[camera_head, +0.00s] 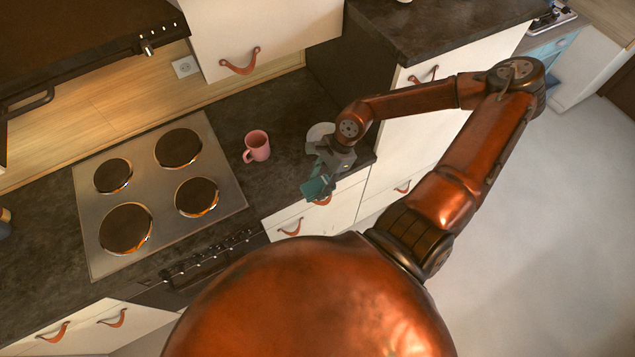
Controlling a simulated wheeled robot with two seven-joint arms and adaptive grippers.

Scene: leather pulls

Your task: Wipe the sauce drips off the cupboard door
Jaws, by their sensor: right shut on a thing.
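My right gripper (325,173) is shut on a teal cloth-like piece (314,189), just over the front edge of the dark counter. Below and beside it are cream cupboard and drawer fronts (345,205) with orange leather pulls. The gripper and the teal piece hide part of these fronts. I cannot tell from this steep angle whether the teal piece touches a front. No sauce drips can be made out on the visible fronts. My left gripper is not in view.
A pink mug (257,146) stands on the counter near a pale round plate (318,135), partly hidden by my gripper. A hob (160,235) lies to the left. A tall cream unit with a dark top (440,25) stands behind my right arm. Pale floor (540,210) is clear at right.

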